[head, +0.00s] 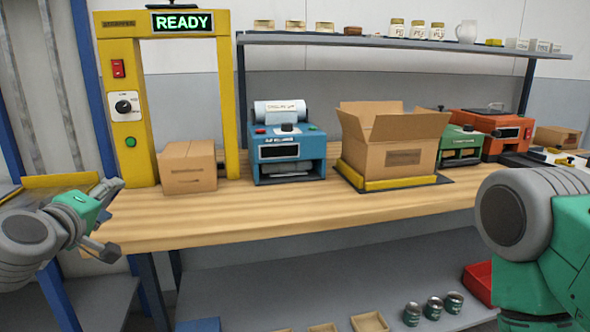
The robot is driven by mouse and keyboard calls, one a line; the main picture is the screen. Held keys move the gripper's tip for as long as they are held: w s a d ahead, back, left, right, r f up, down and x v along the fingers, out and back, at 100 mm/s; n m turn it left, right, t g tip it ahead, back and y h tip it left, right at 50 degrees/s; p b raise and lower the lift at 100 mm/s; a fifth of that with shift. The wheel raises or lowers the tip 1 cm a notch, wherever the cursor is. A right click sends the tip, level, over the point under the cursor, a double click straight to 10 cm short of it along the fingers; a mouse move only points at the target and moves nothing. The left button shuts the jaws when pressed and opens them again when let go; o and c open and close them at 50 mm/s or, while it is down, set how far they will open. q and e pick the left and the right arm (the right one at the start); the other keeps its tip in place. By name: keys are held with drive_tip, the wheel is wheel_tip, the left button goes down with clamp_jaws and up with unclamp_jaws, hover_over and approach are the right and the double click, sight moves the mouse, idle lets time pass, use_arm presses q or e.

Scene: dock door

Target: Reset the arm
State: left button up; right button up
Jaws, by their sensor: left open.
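My left gripper (112,219) is open at the left, by the left end of the wooden workbench (300,210). Its two fingers are spread apart, with nothing between them. My left arm (30,240) comes in from the left edge. My right arm (540,235) shows as a grey and green joint at the lower right, in front of the bench's right part. My right gripper is out of view.
On the bench stand a closed carton (188,168) in a yellow frame (145,120) reading READY, a blue machine (288,155), an open carton (398,145), a green machine (460,150) and an orange machine (492,130). The bench front is clear. Cans (433,308) stand below.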

use_arm(q)
drive_tip(key=s+d+f+m+g+h, duration=0.15)
drive_tip(key=s+f, duration=0.25)
drive_tip(key=f, duration=0.4)
drive_tip(key=s+d+f+m+g, duration=0.3)
drive_tip(key=f, duration=0.5)
drive_tip(key=s+d+f+m+g+h, duration=0.15)
drive_tip(key=s+f, duration=0.25)
drive_tip(key=f, duration=0.4)
drive_tip(key=s+f+m+g, duration=0.2)
drive_tip(key=s+f, duration=0.3)
drive_tip(key=s, duration=0.3)
drive_tip(key=s+f+m+g+y, duration=0.1)
drive_tip(key=s+f+m+g, duration=0.2)
drive_tip(key=s, duration=0.6)
drive_tip(key=s+d+f+m+g, duration=0.1)
drive_tip(key=s+f+g, duration=0.3)
drive_tip(key=s+f, duration=0.4)
drive_tip(key=shift+s+m+y+p, duration=0.3)
drive_tip(key=shift+m+y, duration=0.1)
drive_tip(key=shift+m, duration=0.3)
drive_tip(key=shift+w, duration=0.15)
